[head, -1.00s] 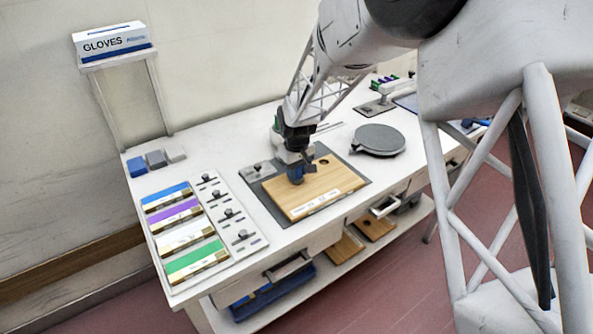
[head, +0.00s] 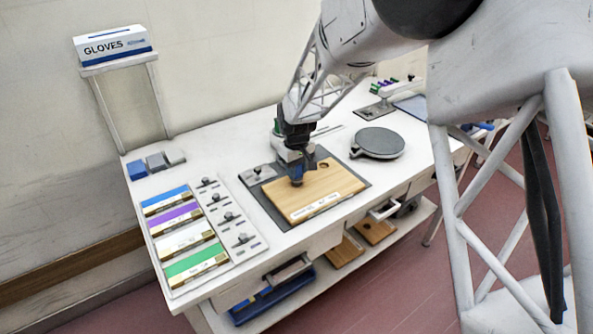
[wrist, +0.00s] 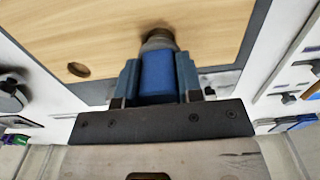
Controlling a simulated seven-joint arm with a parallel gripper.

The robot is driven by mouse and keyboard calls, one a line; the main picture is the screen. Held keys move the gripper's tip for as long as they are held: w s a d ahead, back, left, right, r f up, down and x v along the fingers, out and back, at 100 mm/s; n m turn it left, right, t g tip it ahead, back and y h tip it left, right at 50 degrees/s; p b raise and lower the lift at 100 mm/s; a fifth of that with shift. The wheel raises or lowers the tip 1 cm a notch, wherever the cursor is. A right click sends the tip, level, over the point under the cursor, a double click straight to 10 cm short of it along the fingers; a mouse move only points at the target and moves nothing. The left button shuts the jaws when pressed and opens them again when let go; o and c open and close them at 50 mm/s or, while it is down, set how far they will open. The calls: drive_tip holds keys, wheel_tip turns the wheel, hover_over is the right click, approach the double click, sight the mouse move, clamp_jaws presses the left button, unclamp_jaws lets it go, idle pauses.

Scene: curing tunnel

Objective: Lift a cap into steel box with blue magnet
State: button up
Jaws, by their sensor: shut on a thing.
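My gripper (head: 297,180) is over the wooden board (head: 335,186) on the worktop. In the wrist view my gripper (wrist: 158,82) is shut on the blue magnet (wrist: 157,75), a blue block with a dark grey rounded end (wrist: 158,40). That end points at the board; I cannot tell whether it touches. The board also fills the top of the wrist view (wrist: 110,38). It has a dark round hole (wrist: 78,69). I cannot make out a cap; one could be hidden under the magnet. I cannot identify the steel box for certain.
A blue block (head: 137,168) and grey blocks (head: 156,161) stand at the back left. Colour-labelled trays (head: 185,230) and a panel with several knobs (head: 225,218) lie at the left. A round grey plate (head: 378,142) is right of the board. A glove box (head: 110,42) stands on a shelf.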

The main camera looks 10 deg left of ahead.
drive_tip(key=shift+r, duration=1.5)
drive_tip(key=shift+w, duration=0.1)
idle(0.6)
drive_tip(key=w+a+r, duration=0.1)
drive_tip(key=w+a, duration=0.1)
drive_tip(key=w, duration=1.3)
drive_tip(key=shift+r, duration=0.4)
drive_tip(key=shift+w+a, duration=0.1)
drive_tip(key=shift+f, duration=0.15)
drive_tip(key=shift+f, duration=3)
drive_tip(key=shift+f, duration=0.6)
